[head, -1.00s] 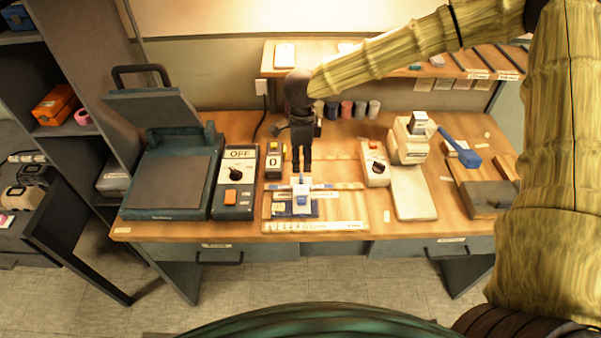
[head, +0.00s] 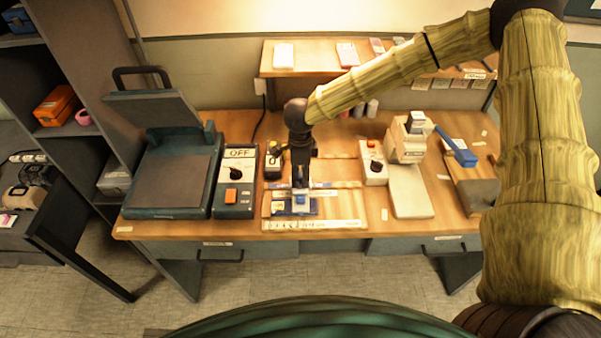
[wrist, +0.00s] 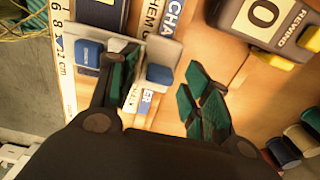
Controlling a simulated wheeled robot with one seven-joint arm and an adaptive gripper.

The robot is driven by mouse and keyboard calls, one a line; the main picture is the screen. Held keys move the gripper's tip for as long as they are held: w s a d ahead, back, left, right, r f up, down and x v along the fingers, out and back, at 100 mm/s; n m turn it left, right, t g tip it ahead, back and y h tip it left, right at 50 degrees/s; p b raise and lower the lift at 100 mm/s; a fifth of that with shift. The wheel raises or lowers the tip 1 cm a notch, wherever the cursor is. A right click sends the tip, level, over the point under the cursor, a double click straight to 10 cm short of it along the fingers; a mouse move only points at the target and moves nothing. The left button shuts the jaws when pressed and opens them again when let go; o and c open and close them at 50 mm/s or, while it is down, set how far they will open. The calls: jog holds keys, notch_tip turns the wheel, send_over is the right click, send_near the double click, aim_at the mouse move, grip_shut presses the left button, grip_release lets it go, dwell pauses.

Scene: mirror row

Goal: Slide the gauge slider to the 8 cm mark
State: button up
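The gauge slider is a pale plate with a raised blue knob (wrist: 160,74) and a darker blue labelled block (wrist: 88,52). In the head view the slider (head: 300,207) sits on the gauge at the front middle of the bench. A scale strip with printed numbers and "cm" (wrist: 65,60) runs along the plate's edge in the wrist view. My gripper (wrist: 163,92) is open, pointing down at the slider, with the knob showing between its fingers, closer to the left one. I cannot tell whether either finger touches it. In the head view my gripper (head: 300,184) partly hides the slider.
Left of the gauge are a control box marked OFF (head: 236,180) and a small counter showing 0 (head: 273,162). Right of it are a white box with a dial (head: 374,165) and a pale stand (head: 408,190). Cups stand behind. The bench's front edge is close.

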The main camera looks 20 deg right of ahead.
grip_shut()
jog(key=shift+a+r, duration=0.1)
jog(key=shift+a+p, duration=0.2)
jog(key=shift+p, duration=0.15)
jog(key=shift+w+a, duration=0.15)
jog(key=shift+a, duration=0.1)
jog(key=shift+o, duration=0.2)
grip_release()
notch_tip(320, 180, up, 12)
